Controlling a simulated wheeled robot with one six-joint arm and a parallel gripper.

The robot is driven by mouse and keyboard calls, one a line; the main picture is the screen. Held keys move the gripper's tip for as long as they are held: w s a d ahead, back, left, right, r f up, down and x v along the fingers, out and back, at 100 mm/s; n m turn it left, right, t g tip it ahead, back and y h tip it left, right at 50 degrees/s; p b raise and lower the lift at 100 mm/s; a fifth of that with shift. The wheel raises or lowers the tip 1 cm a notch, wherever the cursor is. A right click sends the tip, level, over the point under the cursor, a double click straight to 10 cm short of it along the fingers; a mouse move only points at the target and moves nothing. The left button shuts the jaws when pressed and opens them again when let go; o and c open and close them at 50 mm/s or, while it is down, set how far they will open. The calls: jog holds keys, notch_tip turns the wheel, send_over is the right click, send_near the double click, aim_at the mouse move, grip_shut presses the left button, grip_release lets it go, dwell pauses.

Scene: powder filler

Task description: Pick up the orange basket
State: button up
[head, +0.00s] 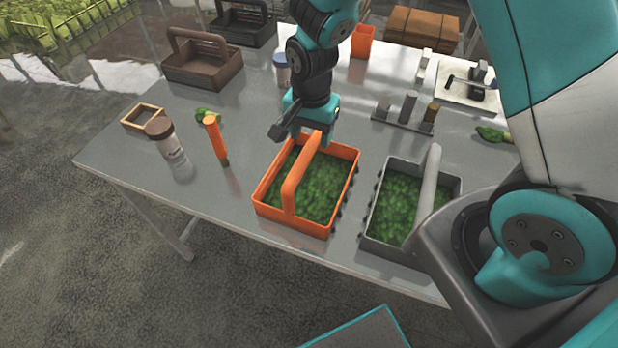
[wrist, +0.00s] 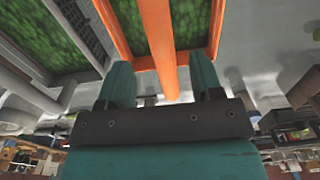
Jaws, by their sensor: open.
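The orange basket (head: 337,229) stands upright on the metal table, filled with green leafy stuff, its arched orange handle (head: 299,178) running over the middle. My gripper (head: 303,136) is over the far edge of the basket, by the far end of the handle. In the wrist view my gripper (wrist: 163,82) is open, with one teal finger on each side of the orange handle (wrist: 158,45). The basket's rim (wrist: 112,30) shows around the green contents there.
A grey basket (head: 366,213) of greens stands close to the right. An orange-handled tool (head: 214,138), a brown-capped jar (head: 170,145) and a small wooden frame (head: 141,117) lie to the left. Brown (head: 203,68) and black (head: 247,22) baskets stand behind. The table front is clear.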

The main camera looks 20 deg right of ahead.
aim_at(309, 146)
jog(key=f+b, duration=0.2)
jog(key=f, duration=0.1)
jog(key=f+b, duration=0.1)
jog(key=f, duration=0.1)
jog(key=shift+s+a+b, duration=0.1)
jog(key=shift+a+b, duration=0.15)
jog(key=shift+b, duration=0.15)
jog(key=shift+r, duration=0.1)
grip_shut()
